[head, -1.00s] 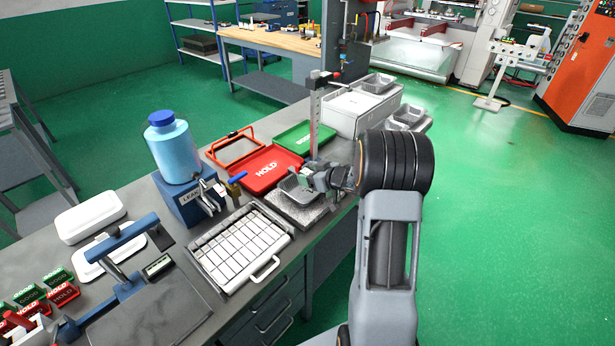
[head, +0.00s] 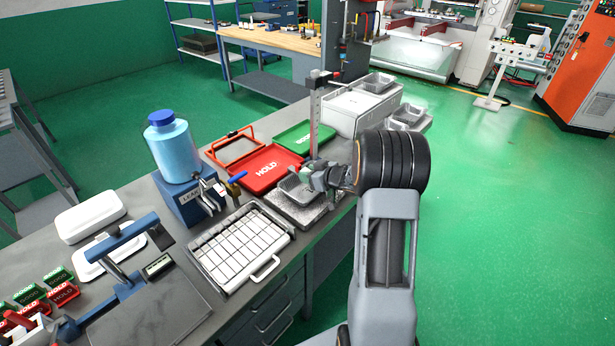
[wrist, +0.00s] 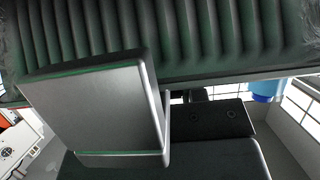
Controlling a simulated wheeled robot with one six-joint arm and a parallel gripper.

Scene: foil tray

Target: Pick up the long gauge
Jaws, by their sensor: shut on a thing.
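The long gauge (head: 315,115) stands upright in the head view, a narrow pale scale with a dark head and a small red part at its top. Its lower end is hidden by my gripper (head: 318,176), which is shut on it low down, beside the grey foil tray (head: 292,192). The tray lies on a speckled grey slab (head: 300,218) near the bench's front edge. The wrist view is filled by a ribbed dark surface and a smooth grey block, very close; the contact itself cannot be made out there.
A red HOLD tray (head: 268,170) and a green tray (head: 304,138) lie behind. A white box (head: 358,112) stands to the back right. A white gridded rack (head: 240,248) and a blue stand with a blue bottle (head: 174,150) are to the left. The floor at right is clear.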

